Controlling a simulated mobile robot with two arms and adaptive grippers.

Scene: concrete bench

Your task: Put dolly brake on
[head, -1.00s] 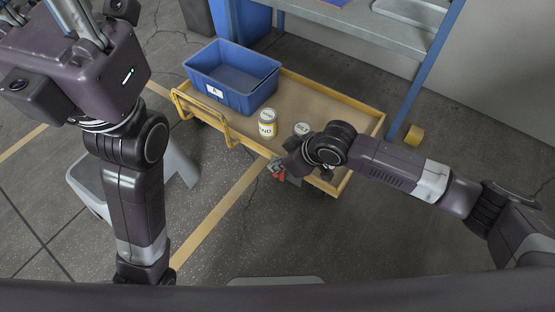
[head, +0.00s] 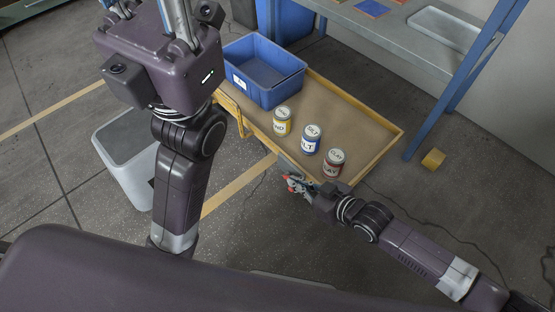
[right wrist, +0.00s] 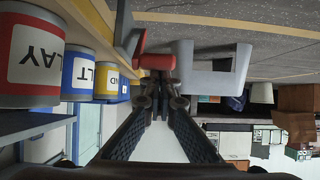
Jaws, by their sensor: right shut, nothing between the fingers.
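The dolly (head: 365,135) is a low cart with a yellow frame and a brown deck. A red brake pedal (right wrist: 152,62) shows at its edge in the right wrist view, just beyond my right fingertips. My right gripper (head: 292,183) is low at the dolly's near edge in the head view, with red showing at its tips. Its fingers (right wrist: 160,90) are shut with nothing between them, at or very near the pedal; I cannot tell if they touch. My left arm's wrist (head: 165,60) is raised at upper left; its fingertips are out of frame.
A blue crate (head: 258,90) and yellow (head: 282,122), blue (head: 310,140) and red (head: 333,163) cans stand on the deck. A blue-legged bench (head: 400,45) stands behind. A yellow tape roll (head: 433,159) lies right.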

